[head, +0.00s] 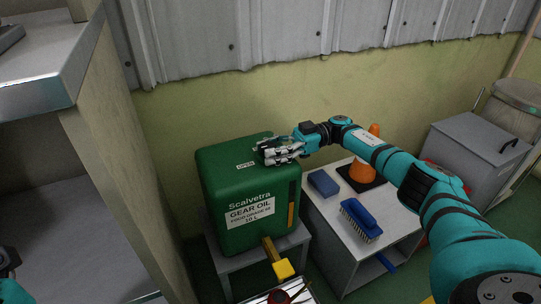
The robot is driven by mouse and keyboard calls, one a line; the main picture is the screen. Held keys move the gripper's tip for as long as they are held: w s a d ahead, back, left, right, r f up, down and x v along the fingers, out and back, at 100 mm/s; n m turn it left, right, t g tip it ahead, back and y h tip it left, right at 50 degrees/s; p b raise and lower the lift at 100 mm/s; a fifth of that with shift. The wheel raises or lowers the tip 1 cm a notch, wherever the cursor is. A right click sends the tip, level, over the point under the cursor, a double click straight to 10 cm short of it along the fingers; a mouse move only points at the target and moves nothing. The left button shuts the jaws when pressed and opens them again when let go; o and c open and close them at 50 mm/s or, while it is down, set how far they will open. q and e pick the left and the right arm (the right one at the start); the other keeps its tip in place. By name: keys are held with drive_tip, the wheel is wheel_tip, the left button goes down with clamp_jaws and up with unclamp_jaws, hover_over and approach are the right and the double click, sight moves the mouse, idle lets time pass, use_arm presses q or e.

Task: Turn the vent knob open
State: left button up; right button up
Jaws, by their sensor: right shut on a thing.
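A green gear oil container (234,173) stands upright on a small grey stand. Its label reads Scalvetra gear oil, and a small OPEN label (245,165) is on its top. My right gripper (272,154) is at the right part of the container's top, reaching in from the right. It is shut on the vent knob, which the fingers hide almost wholly, so I cannot tell how far it is turned.
A white table (330,219) at the right holds a blue sponge (323,184), a blue brush (361,220) and an orange cone (362,173). A yellow-ended tap (283,269) sticks out from the container's lower front. A grey shelf (65,215) stands at the left, a wall behind.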

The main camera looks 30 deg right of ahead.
drive_tip(key=shift+a, duration=0.1)
idle(0.3)
drive_tip(key=o, duration=1.2)
drive_tip(key=d, duration=0.7)
drive_tip(key=shift+d, duration=0.25)
drive_tip(key=shift+s, duration=0.1)
